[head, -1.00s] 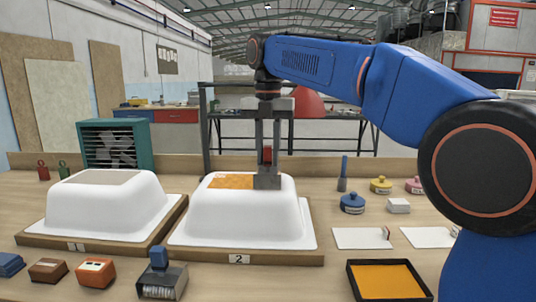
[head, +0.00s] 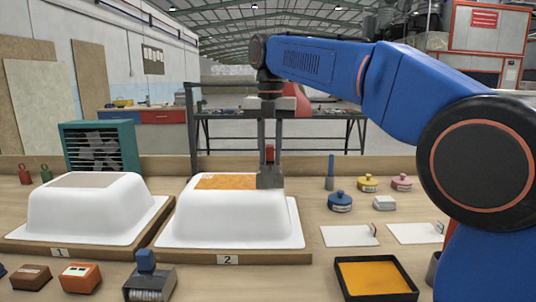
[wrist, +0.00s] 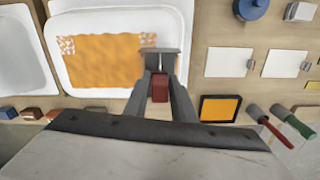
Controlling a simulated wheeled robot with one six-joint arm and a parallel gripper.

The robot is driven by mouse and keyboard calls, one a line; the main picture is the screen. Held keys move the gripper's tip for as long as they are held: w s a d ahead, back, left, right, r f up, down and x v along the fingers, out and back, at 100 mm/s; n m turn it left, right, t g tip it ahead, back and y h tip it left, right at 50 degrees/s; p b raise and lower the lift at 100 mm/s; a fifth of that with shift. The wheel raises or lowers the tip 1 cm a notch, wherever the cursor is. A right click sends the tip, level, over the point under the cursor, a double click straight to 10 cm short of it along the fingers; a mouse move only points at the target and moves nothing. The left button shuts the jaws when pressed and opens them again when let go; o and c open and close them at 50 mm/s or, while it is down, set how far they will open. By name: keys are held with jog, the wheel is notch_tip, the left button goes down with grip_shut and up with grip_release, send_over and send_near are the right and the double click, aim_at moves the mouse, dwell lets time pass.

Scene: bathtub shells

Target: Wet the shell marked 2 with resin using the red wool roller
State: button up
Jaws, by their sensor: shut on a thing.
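The shell marked 2 (head: 224,218) is a white upturned tub on a wooden board, its plate (head: 228,260) at the front. An orange resin-coloured patch (head: 221,182) covers much of its flat top. In the wrist view this patch (wrist: 102,62) is speckled white at its upper left and upper right corners. My gripper (wrist: 159,92) is shut on the red handle of the roller (wrist: 160,88). The roller's grey head is at the right end of the patch, and hides the surface under it. Contact cannot be told for certain. The resin tray (head: 340,276) holds orange liquid.
Shell 1 (head: 85,212) stands at left, with a teal fan (head: 98,146) behind it. Red- and green-handled tools (wrist: 272,132) lie beside the tray. Boxes (head: 80,277) line the front.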

jog(key=shift+w, duration=3.55)
jog(key=shift+w+a, duration=0.1)
jog(key=shift+a, duration=4.3)
jog(key=shift+w+a, duration=0.15)
jog(key=shift+a, duration=4.05)
jog(key=shift+a, duration=1.6)
